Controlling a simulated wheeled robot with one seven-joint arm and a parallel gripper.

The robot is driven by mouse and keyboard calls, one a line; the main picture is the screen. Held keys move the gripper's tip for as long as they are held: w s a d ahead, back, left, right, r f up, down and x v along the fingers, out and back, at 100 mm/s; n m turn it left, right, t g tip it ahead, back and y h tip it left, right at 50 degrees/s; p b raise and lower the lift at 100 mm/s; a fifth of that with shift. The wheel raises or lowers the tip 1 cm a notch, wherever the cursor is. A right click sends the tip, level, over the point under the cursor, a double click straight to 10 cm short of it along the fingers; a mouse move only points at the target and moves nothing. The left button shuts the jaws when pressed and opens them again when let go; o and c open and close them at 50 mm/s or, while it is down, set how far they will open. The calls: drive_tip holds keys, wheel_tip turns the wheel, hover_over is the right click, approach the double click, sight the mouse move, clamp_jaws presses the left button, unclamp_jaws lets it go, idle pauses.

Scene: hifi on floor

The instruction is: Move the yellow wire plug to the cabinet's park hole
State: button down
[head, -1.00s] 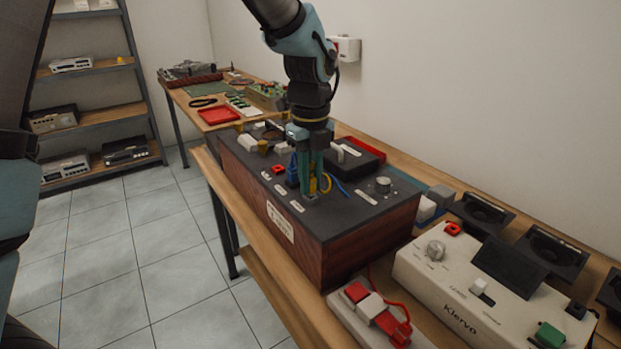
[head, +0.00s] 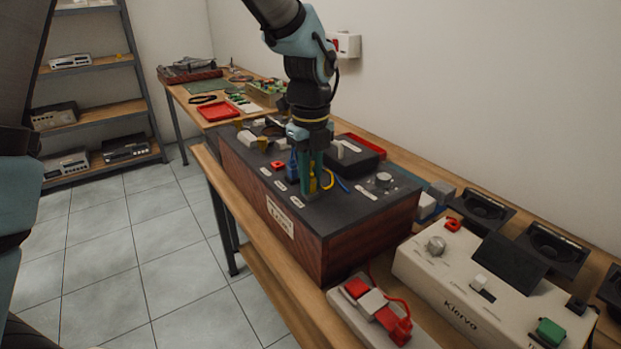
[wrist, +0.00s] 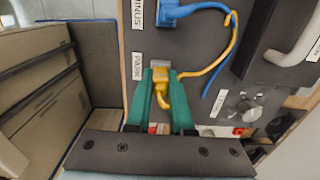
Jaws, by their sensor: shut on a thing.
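My gripper (wrist: 163,98) is shut on the yellow wire plug (wrist: 160,78), its two green fingers on either side of it. In the wrist view the plug is right beside the PARK label (wrist: 137,67), at a small pale socket plate (wrist: 157,66). The park hole itself is hidden, and I cannot tell how deep the plug sits. The yellow wire (wrist: 226,55) curves right and up from the plug. In the head view my gripper (head: 312,178) points straight down on the top of the dark wood-sided cabinet (head: 345,213).
A blue plug (head: 292,166) stands close left of my fingers; its blue wire (wrist: 217,80) runs beside the yellow one. A raised black box (head: 357,158) and a round knob (head: 384,180) lie to the right. A cream device (head: 470,300) stands on the bench.

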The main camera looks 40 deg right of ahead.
drive_tip(key=c, duration=0.7)
unclamp_jaws()
wheel_tip(320, 180, up, 10)
drive_tip(key=shift+r+b, duration=0.2)
drive_tip(key=shift+b, duration=0.45)
wheel_tip(320, 180, up, 5)
drive_tip(key=p, duration=0.5)
drive_tip(key=shift+r, duration=0.2)
